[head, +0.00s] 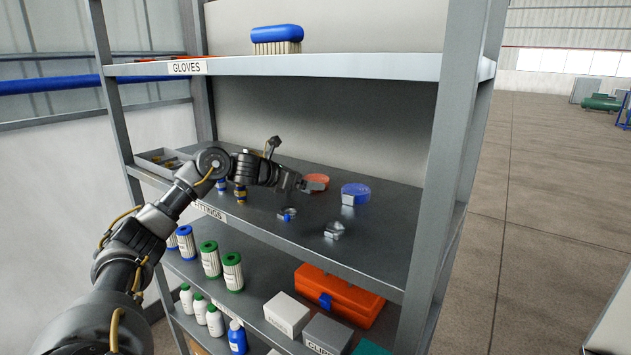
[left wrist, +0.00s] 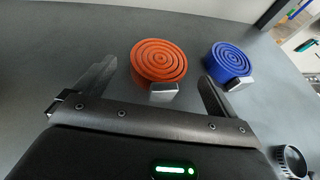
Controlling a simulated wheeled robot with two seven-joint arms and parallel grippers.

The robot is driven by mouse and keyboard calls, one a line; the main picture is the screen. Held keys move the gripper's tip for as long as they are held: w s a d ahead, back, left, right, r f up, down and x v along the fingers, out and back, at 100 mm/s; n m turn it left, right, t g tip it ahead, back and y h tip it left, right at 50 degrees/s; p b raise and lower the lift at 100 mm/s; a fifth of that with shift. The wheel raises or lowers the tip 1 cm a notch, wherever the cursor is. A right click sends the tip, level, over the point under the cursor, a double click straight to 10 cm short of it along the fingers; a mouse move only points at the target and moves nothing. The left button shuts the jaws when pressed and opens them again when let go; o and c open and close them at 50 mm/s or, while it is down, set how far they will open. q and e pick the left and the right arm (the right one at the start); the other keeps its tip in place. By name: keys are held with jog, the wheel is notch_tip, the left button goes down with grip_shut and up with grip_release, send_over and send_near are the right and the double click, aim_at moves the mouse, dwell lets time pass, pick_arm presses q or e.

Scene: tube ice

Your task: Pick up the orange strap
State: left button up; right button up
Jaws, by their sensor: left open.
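The orange strap (head: 318,179) is a rolled coil lying on the middle shelf (head: 385,220). In the left wrist view the orange strap (left wrist: 158,60) shows as a spiral with a silver buckle (left wrist: 163,92) facing me. My left gripper (head: 316,187) reaches in over the shelf close to the strap and partly covers it. In the left wrist view the left gripper (left wrist: 155,80) is open and empty, with the strap ahead of and between its fingers. Whether a finger touches it I cannot tell. My right gripper is not in view.
A blue rolled strap (head: 356,193) lies to the right of the orange one, near the right finger. Small metal fittings (head: 334,230) lie toward the shelf's front edge. The upper shelf (head: 350,65) hangs above my arm. A shelf post (head: 450,170) stands at the right.

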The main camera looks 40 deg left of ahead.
aim_at(314, 179)
pick_arm(q)
jog(key=p+x, duration=0.1)
jog(key=x, duration=0.1)
jog(key=p+x, duration=0.1)
jog(key=shift+w+r+p, duration=0.1)
jog(key=shift+w+p, duration=0.2)
jog(key=shift+w, duration=0.15)
jog(key=shift+w+f, duration=0.3)
jog(key=shift+w, duration=0.1)
jog(key=shift+s, duration=0.15)
jog(key=shift+c, duration=1.1)
jog(key=c, duration=0.9)
jog(key=shift+r, duration=0.2)
